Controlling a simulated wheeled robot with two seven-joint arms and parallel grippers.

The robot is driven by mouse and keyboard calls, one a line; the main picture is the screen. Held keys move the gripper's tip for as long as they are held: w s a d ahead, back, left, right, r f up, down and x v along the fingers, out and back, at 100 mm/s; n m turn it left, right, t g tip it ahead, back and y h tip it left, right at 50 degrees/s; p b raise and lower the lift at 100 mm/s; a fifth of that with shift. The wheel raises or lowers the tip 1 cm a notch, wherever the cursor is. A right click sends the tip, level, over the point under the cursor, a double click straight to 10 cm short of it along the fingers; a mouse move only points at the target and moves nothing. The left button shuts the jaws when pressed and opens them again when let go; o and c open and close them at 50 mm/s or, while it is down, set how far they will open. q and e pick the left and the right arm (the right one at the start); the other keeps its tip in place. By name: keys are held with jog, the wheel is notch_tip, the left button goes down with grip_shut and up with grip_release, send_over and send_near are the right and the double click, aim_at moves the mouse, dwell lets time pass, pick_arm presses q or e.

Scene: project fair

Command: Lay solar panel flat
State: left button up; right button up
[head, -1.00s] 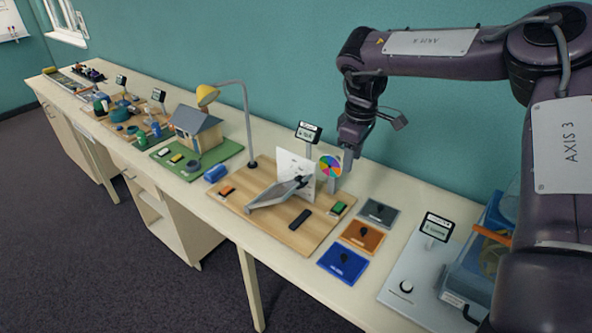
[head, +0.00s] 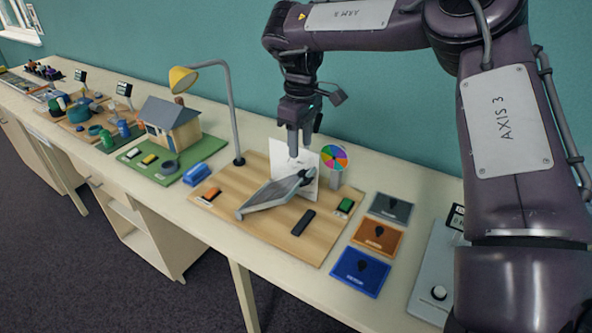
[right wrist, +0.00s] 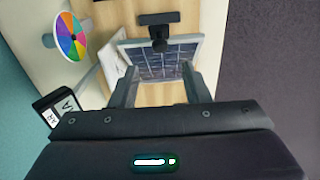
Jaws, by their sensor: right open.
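The solar panel (head: 268,196) is a dark, grey-framed slab. It stands tilted on the wooden board (head: 300,241), its right end raised near a black clamp-like part (head: 305,178) and its left end low. In the right wrist view the panel (right wrist: 165,60) shows its dark cells between and beyond my fingers. My right gripper (head: 293,152) points down above the raised end, behind it near the white card (head: 285,158). In the right wrist view my right gripper (right wrist: 160,82) is open with nothing between its fingers. My left gripper is in neither view.
A colour wheel (head: 334,158) stands right of the card. A yellow lamp (head: 184,79) on a grey post rises behind the board. A black bar (head: 303,222), an orange block (head: 209,194) and a green block (head: 345,206) lie on the board. Coloured plates (head: 361,270) lie to the right.

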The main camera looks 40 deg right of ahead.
aim_at(301, 171)
jog(key=f, duration=0.6)
jog(key=shift+s+f+p, duration=0.25)
jog(key=shift+f+p, duration=0.1)
jog(key=shift+w+f, duration=0.15)
jog(key=shift+f, duration=0.1)
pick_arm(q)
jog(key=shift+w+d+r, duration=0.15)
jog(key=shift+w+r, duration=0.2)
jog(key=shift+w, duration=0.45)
pick_arm(e)
jog(key=shift+r, duration=0.1)
jog(key=shift+c, duration=1.2)
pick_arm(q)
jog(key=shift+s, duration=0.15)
pick_arm(e)
grip_shut()
